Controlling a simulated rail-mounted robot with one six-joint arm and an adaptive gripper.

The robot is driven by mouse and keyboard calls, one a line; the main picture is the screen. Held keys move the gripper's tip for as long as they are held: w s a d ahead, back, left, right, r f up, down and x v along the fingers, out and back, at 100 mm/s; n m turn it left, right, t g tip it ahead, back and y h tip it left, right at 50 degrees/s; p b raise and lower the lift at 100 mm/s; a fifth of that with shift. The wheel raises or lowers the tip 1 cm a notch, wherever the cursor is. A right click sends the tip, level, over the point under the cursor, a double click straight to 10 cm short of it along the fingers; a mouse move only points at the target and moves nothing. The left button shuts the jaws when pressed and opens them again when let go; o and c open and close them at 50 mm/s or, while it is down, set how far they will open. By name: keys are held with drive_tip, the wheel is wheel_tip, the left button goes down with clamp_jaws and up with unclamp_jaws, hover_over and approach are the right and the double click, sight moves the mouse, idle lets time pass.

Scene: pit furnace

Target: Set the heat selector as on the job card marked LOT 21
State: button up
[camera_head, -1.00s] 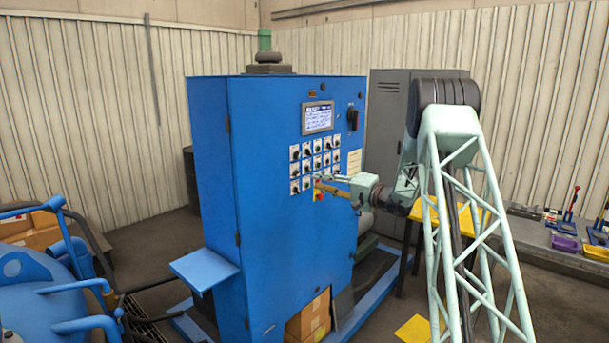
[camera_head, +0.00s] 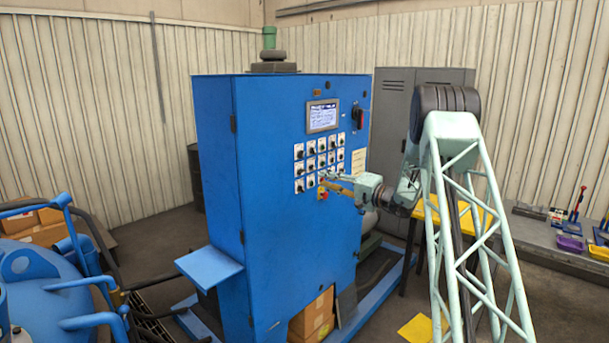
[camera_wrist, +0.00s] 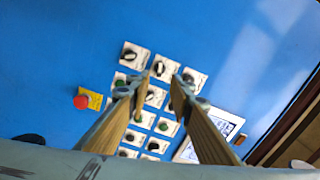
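Several selector knobs (camera_head: 310,164) sit in rows on white plates on the blue cabinet's front, and they also show in the wrist view (camera_wrist: 132,53). Their labels are too small to read, so I cannot tell which is the heat selector. My gripper (camera_head: 324,177) is in front of the panel by the lower rows. In the wrist view its two fingers (camera_wrist: 158,76) are apart, with one black selector knob (camera_wrist: 160,68) showing between the tips. I cannot tell whether they touch it. A pale sheet (camera_head: 358,161) is right of the knobs; its text is unreadable.
A lit display (camera_head: 322,116) is above the knobs. A red stop button on yellow (camera_wrist: 82,102) is near the grid. A dark rotary switch (camera_head: 359,118) is at the upper right. A blue shelf (camera_head: 208,266) juts from the cabinet's left. A workbench (camera_head: 555,245) stands at right.

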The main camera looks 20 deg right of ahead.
sight(303, 173)
drive_tip(key=shift+p+x, duration=1.35)
drive_tip(key=shift+x, duration=4.6)
clamp_jaws()
